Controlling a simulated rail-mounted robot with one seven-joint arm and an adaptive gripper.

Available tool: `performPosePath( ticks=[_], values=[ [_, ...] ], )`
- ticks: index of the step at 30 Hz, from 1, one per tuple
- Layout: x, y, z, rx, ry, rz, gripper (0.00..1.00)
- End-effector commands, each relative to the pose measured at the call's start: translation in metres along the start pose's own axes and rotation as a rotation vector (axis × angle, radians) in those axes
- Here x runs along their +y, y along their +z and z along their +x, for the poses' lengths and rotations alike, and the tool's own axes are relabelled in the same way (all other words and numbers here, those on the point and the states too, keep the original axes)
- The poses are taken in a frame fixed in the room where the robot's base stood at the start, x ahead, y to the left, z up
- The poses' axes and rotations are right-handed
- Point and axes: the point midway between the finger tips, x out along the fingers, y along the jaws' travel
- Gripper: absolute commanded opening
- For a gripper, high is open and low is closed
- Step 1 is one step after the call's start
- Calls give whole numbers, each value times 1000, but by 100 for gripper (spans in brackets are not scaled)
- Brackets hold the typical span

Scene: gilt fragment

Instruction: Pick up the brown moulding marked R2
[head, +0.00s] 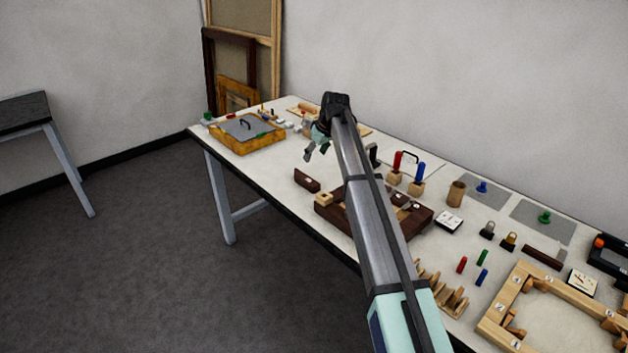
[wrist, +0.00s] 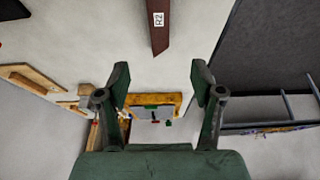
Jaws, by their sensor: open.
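The brown moulding marked R2 (wrist: 160,28) shows at the top of the wrist view, with a white label reading R2; its upper end is cut off by the picture edge. A short dark brown piece (head: 307,181) lies near the table's front edge in the head view and appears to be the same moulding; its mark is not readable there. My gripper (head: 315,151) is above the table, a little above and beyond that piece. In the wrist view my gripper (wrist: 160,75) is open and empty, its fingers apart and not touching the moulding.
A dark wooden block tray (head: 413,226) stands right of the moulding, partly behind my arm. A yellow-framed box (head: 240,145) sits at the table's far left end. Another dark brown bar (head: 543,257) lies further right. Floor lies beyond the front edge.

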Motion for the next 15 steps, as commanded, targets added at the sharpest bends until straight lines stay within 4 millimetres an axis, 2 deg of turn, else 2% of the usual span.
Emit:
performPosePath(
  ticks=[9, 15],
  values=[
    [0, -1, 62, -3, -1, 0, 67],
    [1, -1, 90, 0, 1, 0, 67]
  ],
)
